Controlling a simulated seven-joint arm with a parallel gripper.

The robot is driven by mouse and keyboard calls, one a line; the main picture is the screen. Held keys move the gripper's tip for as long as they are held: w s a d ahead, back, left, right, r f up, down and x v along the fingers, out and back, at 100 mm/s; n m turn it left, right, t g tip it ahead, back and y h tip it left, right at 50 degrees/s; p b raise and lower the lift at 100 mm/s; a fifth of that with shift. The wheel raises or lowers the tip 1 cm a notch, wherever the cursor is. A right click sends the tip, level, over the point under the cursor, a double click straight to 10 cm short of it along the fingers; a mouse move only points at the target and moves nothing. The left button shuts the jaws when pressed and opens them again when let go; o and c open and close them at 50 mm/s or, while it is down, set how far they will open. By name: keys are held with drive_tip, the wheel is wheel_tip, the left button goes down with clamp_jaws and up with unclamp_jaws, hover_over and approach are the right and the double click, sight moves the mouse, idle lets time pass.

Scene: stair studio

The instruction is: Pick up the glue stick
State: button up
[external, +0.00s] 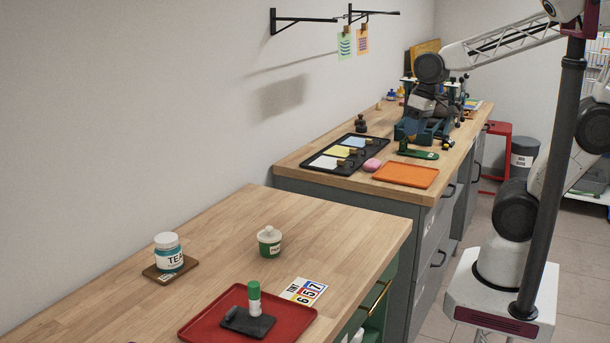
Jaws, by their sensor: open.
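A white upright cylinder with a green cap (254,297) looks like the glue stick. It stands at a dark flat block (247,322) on the red tray (195,330), on the near counter. My gripper (412,134) is far from it, at the far counter, pointing down over or beside a teal open box (440,128). It is open. Its fingertips are small and partly lost against the dark things there, so I cannot tell whether they touch anything.
A TEA jar (169,253) on a brown coaster, a green-and-white lidded pot (269,242) and a number card (303,291) stand around the red tray. The far counter holds a black tray (322,161), a pink lump (372,165) and an orange tray (405,175).

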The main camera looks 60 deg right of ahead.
drive_tip(key=w+a+f+m+g+y, duration=0.15)
drive_tip(key=w+a, duration=0.25)
drive_tip(key=a, duration=0.4)
drive_tip(key=w+a+m+y, duration=0.2)
drive_tip(key=w+a+y, duration=0.15)
drive_tip(key=a, duration=0.45)
drive_tip(key=m+g+y, duration=0.2)
drive_tip(key=m+y, duration=0.3)
drive_tip(key=m, duration=0.3)
approach(255, 282)
drive_tip(key=a+f+m, duration=0.1)
drive_tip(key=a+f+m+t+y, duration=0.1)
drive_tip(key=m, duration=0.1)
drive_tip(key=s+a+f+m, duration=0.1)
drive_tip(key=m, duration=0.1)
drive_tip(key=shift+a+t+y, duration=0.25)
drive_tip(key=shift+a+y, duration=0.15)
drive_tip(key=shift+x, duration=1.3)
